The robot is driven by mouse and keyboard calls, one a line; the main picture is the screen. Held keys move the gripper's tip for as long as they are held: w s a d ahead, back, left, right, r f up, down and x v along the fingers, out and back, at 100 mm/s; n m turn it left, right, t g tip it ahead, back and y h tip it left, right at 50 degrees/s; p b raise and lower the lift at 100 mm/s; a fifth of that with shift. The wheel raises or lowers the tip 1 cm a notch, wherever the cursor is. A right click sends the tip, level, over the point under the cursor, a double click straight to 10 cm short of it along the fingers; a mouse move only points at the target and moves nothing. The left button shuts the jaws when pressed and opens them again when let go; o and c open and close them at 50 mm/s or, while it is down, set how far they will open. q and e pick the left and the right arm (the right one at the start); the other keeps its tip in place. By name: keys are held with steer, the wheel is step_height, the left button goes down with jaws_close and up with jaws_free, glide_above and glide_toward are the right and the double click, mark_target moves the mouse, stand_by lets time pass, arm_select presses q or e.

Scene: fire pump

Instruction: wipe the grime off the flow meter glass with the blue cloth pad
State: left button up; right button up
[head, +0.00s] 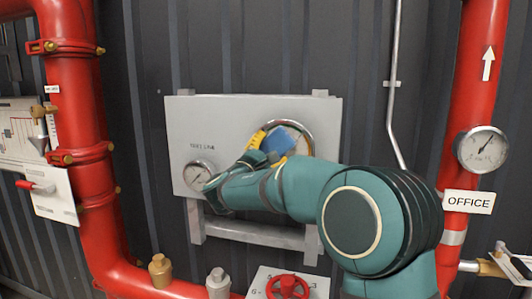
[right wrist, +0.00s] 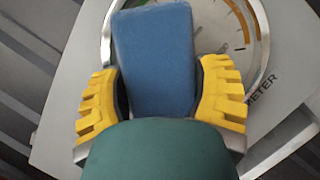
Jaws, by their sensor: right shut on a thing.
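The flow meter (head: 308,139) is the large round dial with a metal rim on the right half of the grey panel. My right gripper (head: 268,149) is shut on the blue cloth pad (head: 277,141), which lies over the left and middle part of the dial. In the right wrist view, the yellow fingers of the gripper (right wrist: 158,92) grip both sides of the pad (right wrist: 155,55). The pad hides much of the flow meter face (right wrist: 228,30). Brownish marks show on the uncovered glass. I cannot tell whether the pad touches the glass. My left gripper is not in view.
A smaller gauge (head: 198,175) sits on the grey panel (head: 225,120), left of the flow meter. Red pipes (head: 75,95) stand at both sides. The right pipe bears another gauge (head: 482,149) and an OFFICE sign (head: 468,202). A red valve wheel (head: 288,287) is below.

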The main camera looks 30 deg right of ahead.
mark_target(304, 147)
steer(key=shift+s+d, duration=0.15)
steer(key=shift+s+d+b, duration=0.9)
steer(key=shift+s+d, duration=0.3)
steer(key=shift+s, duration=0.2)
steer(key=shift+s+d+b, duration=0.85)
steer(key=shift+s+d, duration=0.3)
steer(key=shift+s, duration=0.2)
steer(key=shift+s+a, duration=0.25)
steer(key=shift+a, duration=0.1)
steer(key=shift+s+a+b, duration=1.05)
steer(key=shift+s+a, duration=0.6)
steer(key=shift+a, duration=0.3)
steer(key=shift+s+a+b, duration=0.4)
steer(key=shift+s+a, duration=0.55)
steer(key=shift+a, duration=0.2)
